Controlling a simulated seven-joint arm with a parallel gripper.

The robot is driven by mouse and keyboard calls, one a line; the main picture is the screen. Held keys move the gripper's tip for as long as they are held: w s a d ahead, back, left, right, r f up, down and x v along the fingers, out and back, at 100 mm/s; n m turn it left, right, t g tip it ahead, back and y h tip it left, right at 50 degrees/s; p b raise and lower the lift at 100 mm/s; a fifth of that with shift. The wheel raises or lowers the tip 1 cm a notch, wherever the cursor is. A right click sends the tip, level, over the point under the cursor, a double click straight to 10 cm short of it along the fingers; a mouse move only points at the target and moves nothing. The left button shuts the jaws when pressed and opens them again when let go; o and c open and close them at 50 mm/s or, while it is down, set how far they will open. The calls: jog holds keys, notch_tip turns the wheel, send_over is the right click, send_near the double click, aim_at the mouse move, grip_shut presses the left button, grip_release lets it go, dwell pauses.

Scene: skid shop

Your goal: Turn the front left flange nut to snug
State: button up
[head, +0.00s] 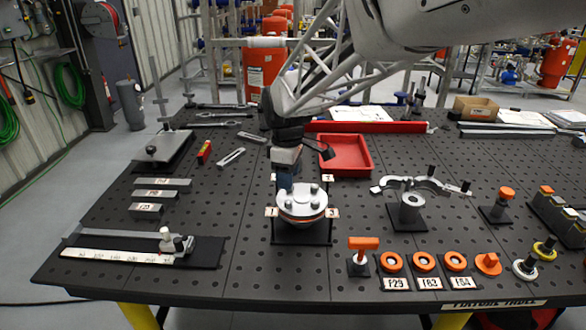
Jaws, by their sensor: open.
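A round metal flange (302,215) stands on a dark stand near the middle of the table. Several nuts show on its top face. The front left flange nut (289,204) is small and pale, toward the viewer on the left side. Number tags stand around the flange. My gripper (285,183) points down over the back left part of the flange, behind the front left nut. It is open. Its fingertips are small and dark, and I cannot tell whether they touch anything. My arm hides part of the area behind the flange.
A red tray (345,153) lies behind the flange. A stand with a curved metal arm (411,211) is to the right. An orange-handled tool (361,259) and orange rings (424,261) sit at the front right. A long gauge (115,257) lies at the front left.

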aim_at(288, 202)
jog(key=m, duration=0.5)
jog(key=shift+s+m, duration=0.1)
jog(key=shift+m, duration=0.3)
jog(key=m, duration=1.2)
jog(key=shift+m, duration=0.3)
jog(key=shift+f, duration=0.2)
jog(key=shift+f, duration=3.8)
grip_shut()
